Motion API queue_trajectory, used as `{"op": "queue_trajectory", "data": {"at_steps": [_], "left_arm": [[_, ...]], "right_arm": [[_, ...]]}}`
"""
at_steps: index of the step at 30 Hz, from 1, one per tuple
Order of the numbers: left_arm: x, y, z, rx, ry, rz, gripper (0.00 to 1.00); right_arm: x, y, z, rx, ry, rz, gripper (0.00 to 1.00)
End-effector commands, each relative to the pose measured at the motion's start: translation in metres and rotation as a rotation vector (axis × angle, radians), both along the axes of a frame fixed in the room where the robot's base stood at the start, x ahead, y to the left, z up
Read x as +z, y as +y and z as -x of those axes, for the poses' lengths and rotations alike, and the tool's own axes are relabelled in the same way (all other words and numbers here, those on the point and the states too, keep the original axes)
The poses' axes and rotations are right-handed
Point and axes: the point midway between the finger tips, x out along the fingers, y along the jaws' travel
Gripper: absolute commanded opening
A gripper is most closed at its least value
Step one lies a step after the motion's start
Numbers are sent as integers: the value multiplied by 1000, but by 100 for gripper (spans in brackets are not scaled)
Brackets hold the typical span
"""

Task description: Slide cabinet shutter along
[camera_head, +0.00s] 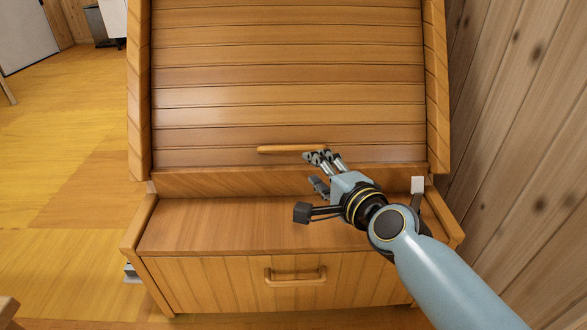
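The cabinet shutter (290,95) is a panel of horizontal wooden slats. It fills the frame of the upper cabinet, down to a wooden strip above the ledge. Its handle (285,149) is a light wooden bar near the lower edge, in the middle. My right gripper (320,172) comes in from the lower right. Its fingers are spread apart, with the upper finger at the right end of the handle; I cannot tell whether it touches the handle. Nothing shows between the fingers. My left gripper is not in view.
Below the shutter is a wooden ledge (210,226), which is bare. A drawer front with a bar handle (295,279) is under it. A plank wall (520,130) stands close on the right. Open wooden floor (60,130) lies to the left.

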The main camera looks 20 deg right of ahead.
Motion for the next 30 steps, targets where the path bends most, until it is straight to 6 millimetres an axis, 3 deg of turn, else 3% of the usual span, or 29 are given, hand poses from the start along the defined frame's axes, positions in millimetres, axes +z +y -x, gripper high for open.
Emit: {"op": "queue_trajectory", "data": {"at_steps": [6, 18, 30], "left_arm": [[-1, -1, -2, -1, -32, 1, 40], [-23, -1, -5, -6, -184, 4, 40], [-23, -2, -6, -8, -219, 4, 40]], "right_arm": [[2, 3, -30, -3, -15, -16, 38], [-15, 12, -97, -3, -10, -12, 38], [-15, 13, -106, -3, -11, -11, 38]]}}
